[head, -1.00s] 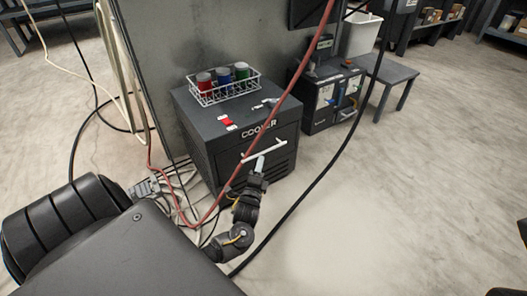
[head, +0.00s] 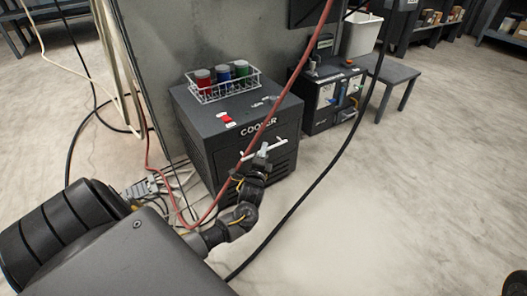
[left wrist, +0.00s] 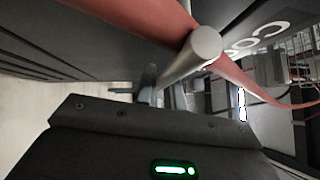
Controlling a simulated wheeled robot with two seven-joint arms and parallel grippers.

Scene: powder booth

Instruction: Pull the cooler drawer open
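The cooler (head: 205,150) is a dark box on the floor with white COOLER lettering, centre left in the head view. Its drawer front (head: 284,160) looks flush with the box. A pale bar handle (head: 279,143) crosses the front; in the left wrist view it is a grey round bar (left wrist: 190,57), end on and close. My left gripper (head: 262,151) is at the middle of the handle. The fingers overlap the bar, and I cannot tell whether they are closed on it. My right gripper is not in view.
A red hose (head: 283,95) hangs in front of the cooler and crosses close by in the left wrist view (left wrist: 150,18). A black cable (head: 318,180) runs nearby. A wire basket (head: 222,92) with coloured jars stands on top. Open floor (head: 400,200) lies to the right.

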